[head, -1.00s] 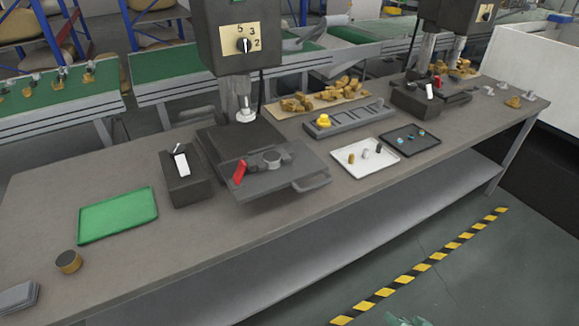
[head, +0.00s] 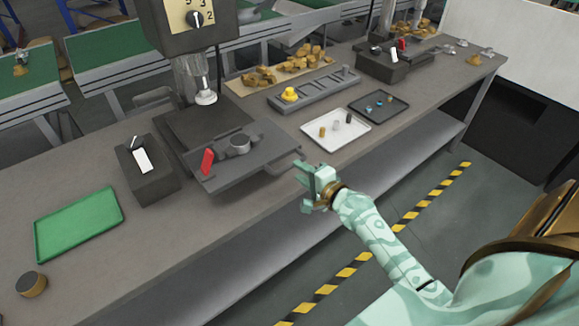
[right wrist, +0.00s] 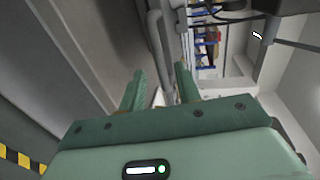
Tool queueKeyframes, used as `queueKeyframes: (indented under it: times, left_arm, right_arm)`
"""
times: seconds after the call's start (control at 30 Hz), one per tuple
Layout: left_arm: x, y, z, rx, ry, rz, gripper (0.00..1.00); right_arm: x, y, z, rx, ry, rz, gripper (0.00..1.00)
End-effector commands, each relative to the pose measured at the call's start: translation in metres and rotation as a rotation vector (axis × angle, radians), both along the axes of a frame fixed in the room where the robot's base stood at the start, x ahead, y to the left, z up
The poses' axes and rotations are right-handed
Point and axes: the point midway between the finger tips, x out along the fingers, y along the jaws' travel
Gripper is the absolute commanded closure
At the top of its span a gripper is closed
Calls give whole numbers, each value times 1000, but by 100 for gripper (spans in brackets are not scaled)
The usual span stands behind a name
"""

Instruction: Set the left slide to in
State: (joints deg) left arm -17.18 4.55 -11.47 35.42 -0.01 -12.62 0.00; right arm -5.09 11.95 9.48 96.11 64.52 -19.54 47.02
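The left slide (head: 250,159) is a dark flat plate at the foot of the left drill press (head: 187,25). It carries a red lever (head: 207,162) and a round grey part (head: 238,145), and juts toward the bench's front edge. A grey bar handle (head: 284,166) sits at its front right corner. My right gripper (head: 306,186) is just right of this handle, at the bench edge. Its fingers show apart in the right wrist view (right wrist: 160,85), with nothing clearly held; a grey bar lies beyond them. Whether it touches the handle I cannot tell. My left gripper is not in view.
A black switch box (head: 150,170) and a green tray (head: 80,222) stand left of the slide. A white tray (head: 352,140) with small parts and a dark tray (head: 385,107) lie to the right. A second press (head: 385,62) stands farther right. The floor in front is free.

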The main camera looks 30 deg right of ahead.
Motion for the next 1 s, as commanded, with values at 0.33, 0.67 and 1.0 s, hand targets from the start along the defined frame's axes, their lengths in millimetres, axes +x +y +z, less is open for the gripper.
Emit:
queueKeyframes:
  times: [0.33, 0.67, 1.0]
  left_arm:
    - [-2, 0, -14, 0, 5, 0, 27]
    - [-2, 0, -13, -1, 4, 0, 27]
    - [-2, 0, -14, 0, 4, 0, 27]
  right_arm:
    - [50, 4, -12, -1, 1, 0, 67]
    - [52, 4, -12, -2, 1, 0, 70]
    - [54, 4, -12, -2, 1, 0, 100]
